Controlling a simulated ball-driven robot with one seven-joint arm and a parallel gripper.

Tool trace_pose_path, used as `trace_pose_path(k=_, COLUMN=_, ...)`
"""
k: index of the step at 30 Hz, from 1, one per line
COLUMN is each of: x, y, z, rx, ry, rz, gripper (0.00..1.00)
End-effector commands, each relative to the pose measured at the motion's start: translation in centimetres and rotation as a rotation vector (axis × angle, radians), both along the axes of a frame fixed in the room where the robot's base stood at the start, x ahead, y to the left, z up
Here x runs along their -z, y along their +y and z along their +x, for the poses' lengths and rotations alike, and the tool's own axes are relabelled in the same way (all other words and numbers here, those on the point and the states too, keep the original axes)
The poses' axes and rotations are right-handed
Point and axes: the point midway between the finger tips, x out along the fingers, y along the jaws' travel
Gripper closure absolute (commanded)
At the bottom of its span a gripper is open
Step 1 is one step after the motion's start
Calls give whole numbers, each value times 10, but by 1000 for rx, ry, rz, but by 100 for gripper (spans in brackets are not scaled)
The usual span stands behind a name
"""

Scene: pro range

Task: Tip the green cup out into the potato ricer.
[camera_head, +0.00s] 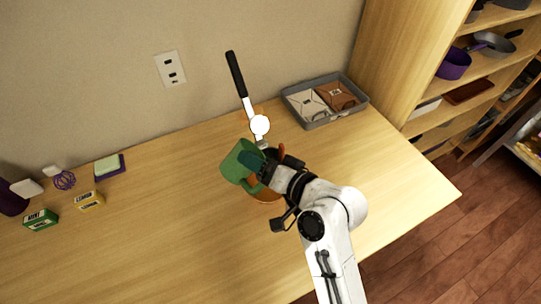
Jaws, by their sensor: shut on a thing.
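The green cup (237,162) is near the middle of the table, tilted, with its open end toward the upper left. My gripper (262,164) is shut on the green cup at its right side and holds it. Under and behind the cup and gripper is an orange-brown round thing (266,196), mostly hidden. A long tool with a black handle (236,74) and a shiny pale round part (260,125) rises behind the cup; it may be the potato ricer, but my gripper and the cup hide its lower part. The cup's inside contents cannot be made out.
A grey tray (318,122) with flat packets stands at the back right. Small boxes (89,200), a sponge (107,165) and a purple whisk (65,180) lie at the left. A wooden shelf (400,60) stands at the right. The table's front left is clear.

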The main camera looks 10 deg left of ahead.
Motion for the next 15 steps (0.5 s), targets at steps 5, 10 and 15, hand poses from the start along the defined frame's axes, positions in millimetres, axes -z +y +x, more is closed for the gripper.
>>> trace_pose_path(k=5, x=-2, y=-1, z=1, rx=0, ry=13, rz=21, gripper=73)
trace_pose_path(k=10, x=-2, y=-1, z=1, rx=0, ry=27, rz=39, gripper=73)
trace_pose_path(k=15, x=-3, y=-1, z=1, rx=1, ry=41, rz=57, gripper=73)
